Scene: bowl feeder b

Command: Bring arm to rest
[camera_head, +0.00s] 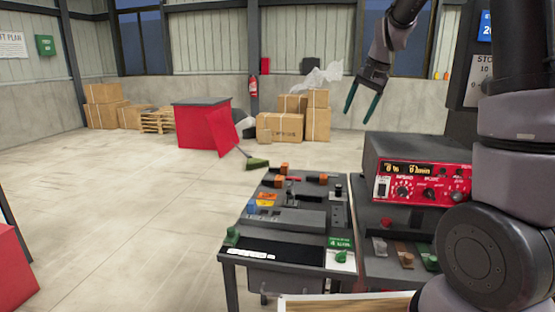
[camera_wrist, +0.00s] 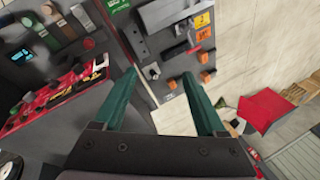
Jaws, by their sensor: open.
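My gripper (camera_head: 363,103) is in the upper right of the head view, its two green fingers apart and pointing down. It hangs in the air above and beyond the dark workbench (camera_head: 285,216). Nothing is between the fingers. In the wrist view the two green fingers of my gripper (camera_wrist: 165,95) are spread, with the bench and the pale floor below them. My arm reaches in from the right side of the head view.
A red-fronted control unit (camera_head: 418,183) stands on the right, close to my arm. A red cabinet (camera_head: 203,128) and cardboard boxes (camera_head: 279,127) stand farther back. The floor at left is mostly clear.

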